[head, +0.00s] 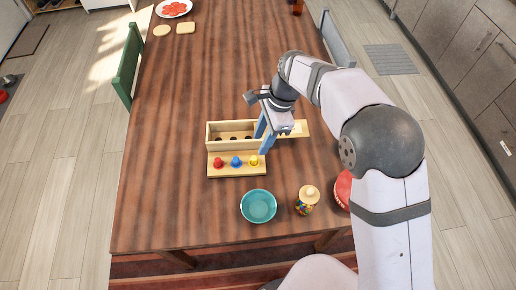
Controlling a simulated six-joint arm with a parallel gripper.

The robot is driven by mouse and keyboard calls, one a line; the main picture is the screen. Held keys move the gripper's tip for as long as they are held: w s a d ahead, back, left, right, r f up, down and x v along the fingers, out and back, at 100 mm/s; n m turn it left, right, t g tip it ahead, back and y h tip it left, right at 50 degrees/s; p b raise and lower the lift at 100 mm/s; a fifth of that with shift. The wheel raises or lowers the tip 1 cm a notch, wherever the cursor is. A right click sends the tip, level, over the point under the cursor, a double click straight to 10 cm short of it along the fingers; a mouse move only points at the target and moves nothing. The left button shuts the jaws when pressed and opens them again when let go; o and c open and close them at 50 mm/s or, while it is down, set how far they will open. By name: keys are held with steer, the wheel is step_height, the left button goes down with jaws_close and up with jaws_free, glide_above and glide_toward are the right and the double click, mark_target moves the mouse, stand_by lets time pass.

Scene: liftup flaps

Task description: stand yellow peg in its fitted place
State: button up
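The yellow peg (254,160) stands at the right end of a row on the front ledge of a light wooden box (215,171). A red peg (217,162) and a blue peg (236,161) stand to its left. Behind the ledge is an open compartment with several dark round holes (233,138). My gripper (261,143) has two blue fingers spread apart, pointing down over the right end of the box, just behind and above the yellow peg. The fingers hide that end of the compartment. I see nothing held between them.
A pale wooden panel (301,129) lies at the box's right, partly behind my gripper. In front are a teal bowl (258,206), a jar of coloured pieces (304,207) and a red item (343,189) partly behind my arm. The table left of the box is clear.

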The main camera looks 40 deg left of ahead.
steer(key=shift+v, duration=2.15)
steer(key=shift+w, duration=0.1)
steer(key=w+d+n+t, duration=0.1)
steer(key=w+d, duration=0.2)
steer(key=d, duration=0.7)
steer(key=w+d+n+t, duration=0.1)
steer(key=w+d, duration=0.2)
steer(key=d, duration=0.8)
steer(key=s+d+f+n, duration=0.1)
steer(key=s+d, duration=0.3)
steer(key=d, duration=0.3)
steer(key=s+d+f+n+h, duration=0.1)
steer(key=s+d+n, duration=0.1)
steer(key=d, duration=0.5)
steer(key=s+d+f+n, duration=0.1)
steer(key=s+d+n, duration=0.1)
steer(key=s+d, duration=0.3)
steer(key=d, duration=0.2)
steer(key=shift+s+d+f+h, duration=0.2)
steer(key=shift+s+d+h, duration=0.15)
steer(key=shift+h, duration=0.05)
